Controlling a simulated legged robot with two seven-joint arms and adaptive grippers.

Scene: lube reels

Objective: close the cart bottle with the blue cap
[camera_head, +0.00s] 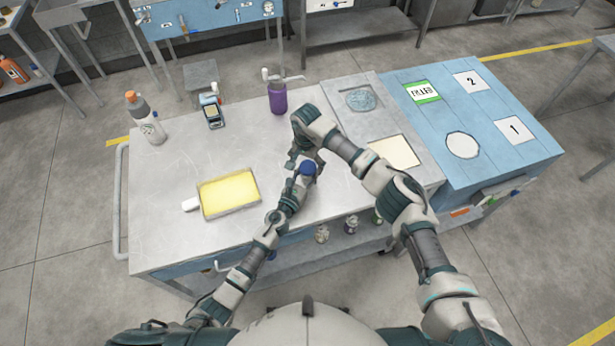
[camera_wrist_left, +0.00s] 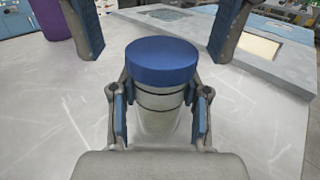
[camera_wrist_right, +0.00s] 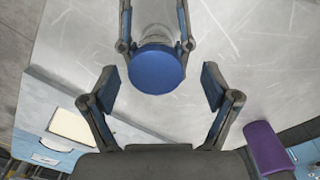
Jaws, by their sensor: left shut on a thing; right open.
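A clear bottle (camera_wrist_left: 158,120) stands upright with a blue cap (camera_wrist_left: 161,60) on its top; whether the cap is tightened cannot be told. My left gripper (camera_wrist_left: 160,112) is shut around the bottle's body below the cap. The blue cap also shows in the head view (camera_head: 308,168) and the right wrist view (camera_wrist_right: 158,70). My right gripper (camera_wrist_right: 160,84) is open and empty, its fingers spread wide on either side of the cap and apart from it. In the head view both grippers meet over the middle of the cart, partly hidden by my right arm.
A purple bottle (camera_head: 278,98) stands behind the grippers. A blue surface (camera_head: 497,100) with marked squares lies right. Small jars (camera_head: 350,224) sit below.

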